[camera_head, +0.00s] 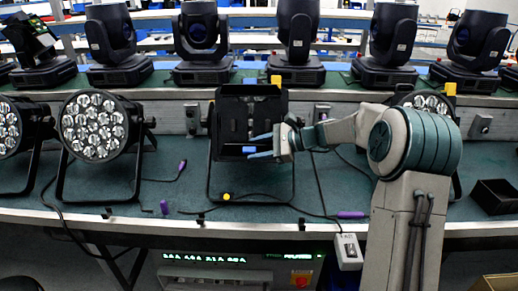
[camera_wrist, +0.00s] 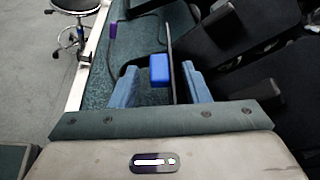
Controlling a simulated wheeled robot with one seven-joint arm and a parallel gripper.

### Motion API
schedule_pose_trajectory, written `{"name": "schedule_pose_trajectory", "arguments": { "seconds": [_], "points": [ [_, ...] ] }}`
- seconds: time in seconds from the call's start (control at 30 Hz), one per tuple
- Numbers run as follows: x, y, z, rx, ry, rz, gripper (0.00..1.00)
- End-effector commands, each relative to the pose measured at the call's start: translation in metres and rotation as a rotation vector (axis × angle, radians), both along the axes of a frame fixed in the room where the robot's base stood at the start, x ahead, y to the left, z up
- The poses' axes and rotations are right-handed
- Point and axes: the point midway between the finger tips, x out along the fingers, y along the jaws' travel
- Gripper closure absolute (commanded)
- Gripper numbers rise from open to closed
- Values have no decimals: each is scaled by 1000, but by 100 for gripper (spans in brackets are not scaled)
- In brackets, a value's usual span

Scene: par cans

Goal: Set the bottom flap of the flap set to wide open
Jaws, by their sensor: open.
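The flap set is a black square frame of flaps (camera_head: 250,116) on the middle par can, standing on the green bench. Its bottom flap (camera_head: 228,151) shows as a dark strip at the frame's lower edge, with a blue tab (camera_head: 249,150) on it. Its exact angle is hard to tell. My gripper (camera_head: 261,146) reaches in from the right, at the lower right of the flap set. In the wrist view my gripper (camera_wrist: 161,88) is open, with the blue tab (camera_wrist: 159,68) in the gap between its fingers. A clear space shows on both sides of the tab.
A par can (camera_head: 98,126) stands to the left, another is partly behind my arm. Several moving heads (camera_head: 202,42) line the back shelf. Cables, a purple connector (camera_head: 182,166) and a black open box (camera_head: 495,196) lie on the bench. A yellow knob (camera_head: 226,197) is on the bracket's base.

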Motion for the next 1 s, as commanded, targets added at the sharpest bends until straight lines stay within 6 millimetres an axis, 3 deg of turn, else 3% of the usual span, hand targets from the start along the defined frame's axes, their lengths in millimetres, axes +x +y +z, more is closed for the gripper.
{"name": "schedule_pose_trajectory", "arguments": {
  "seconds": [0.1, 0.23, 0.27, 0.67, 1.0],
  "points": [
    [0, 0, 0, 0, 0, 0, 60],
    [0, 0, 0, -1, -1, 1, 97],
    [0, 0, 0, -1, -1, 1, 99],
    [-4, 1, -6, -3, -49, 3, 99],
    [-14, 2, -21, -9, -245, 4, 99]
  ]
}}
